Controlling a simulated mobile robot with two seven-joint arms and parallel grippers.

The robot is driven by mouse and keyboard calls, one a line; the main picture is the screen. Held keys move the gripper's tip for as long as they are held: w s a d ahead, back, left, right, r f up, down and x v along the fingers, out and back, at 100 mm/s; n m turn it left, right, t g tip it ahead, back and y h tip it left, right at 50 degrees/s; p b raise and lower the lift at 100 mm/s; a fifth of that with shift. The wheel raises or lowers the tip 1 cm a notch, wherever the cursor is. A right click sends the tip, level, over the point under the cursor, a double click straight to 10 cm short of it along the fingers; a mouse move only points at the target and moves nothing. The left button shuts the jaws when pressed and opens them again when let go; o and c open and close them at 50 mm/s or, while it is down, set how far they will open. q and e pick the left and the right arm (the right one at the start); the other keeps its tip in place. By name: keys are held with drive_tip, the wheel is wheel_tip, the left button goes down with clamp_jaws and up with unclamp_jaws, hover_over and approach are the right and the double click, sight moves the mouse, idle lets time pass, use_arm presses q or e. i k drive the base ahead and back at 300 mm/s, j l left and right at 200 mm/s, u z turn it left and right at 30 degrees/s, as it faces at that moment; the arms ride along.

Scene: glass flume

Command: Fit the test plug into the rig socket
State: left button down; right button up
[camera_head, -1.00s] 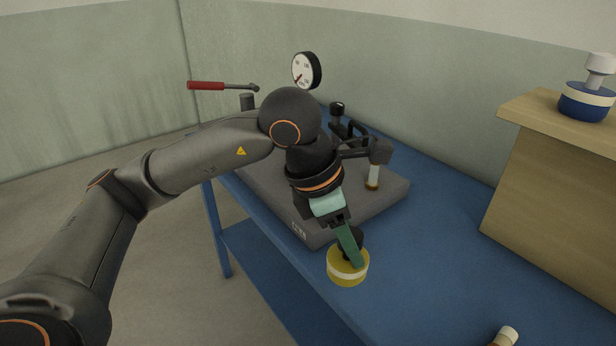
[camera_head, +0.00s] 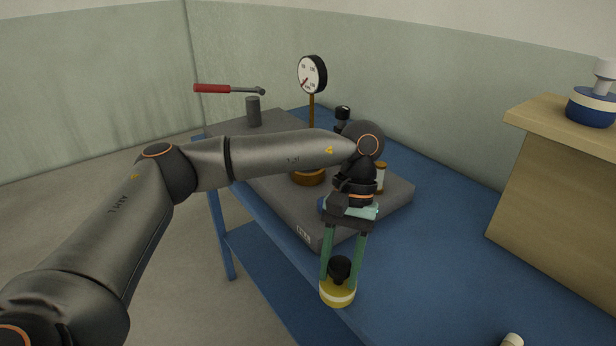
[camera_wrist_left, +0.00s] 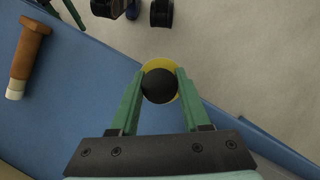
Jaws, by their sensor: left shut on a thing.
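The test plug, a yellow disc with a cream band (camera_head: 338,293) and a black knob (camera_wrist_left: 159,86), is at the table's front edge. My left gripper (camera_head: 340,268) is shut on the knob, one green finger on each side; the yellow rim shows beyond it in the left wrist view. The plug hangs below the fingertips, roughly upright; I cannot tell its height. The brass ring (camera_head: 308,178) on the grey rig base (camera_head: 275,190) looks like the rig socket. My left forearm covers part of it. My right gripper is not in view.
A dial gauge (camera_head: 312,75), a red-handled lever (camera_head: 212,89) and a grey post (camera_head: 253,111) stand on the rig. A blue plug (camera_head: 590,106) sits on a wooden box (camera_head: 555,180) at right. A cream-tipped brown piece (camera_wrist_left: 27,50) lies on the blue table (camera_head: 440,250).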

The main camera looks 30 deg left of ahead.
sight(294, 196)
drive_tip(key=k+j+z, duration=0.2)
drive_tip(key=j, duration=0.15)
drive_tip(key=k+j+z, duration=0.15)
drive_tip(key=j, duration=0.2)
drive_tip(key=k+j+z, duration=0.2)
drive_tip(key=j, duration=0.15)
drive_tip(key=j+z, duration=0.25)
drive_tip(key=j, duration=0.5)
drive_tip(key=i+j+z, duration=0.1)
drive_tip(key=j+z, duration=0.2)
drive_tip(key=j, duration=0.5)
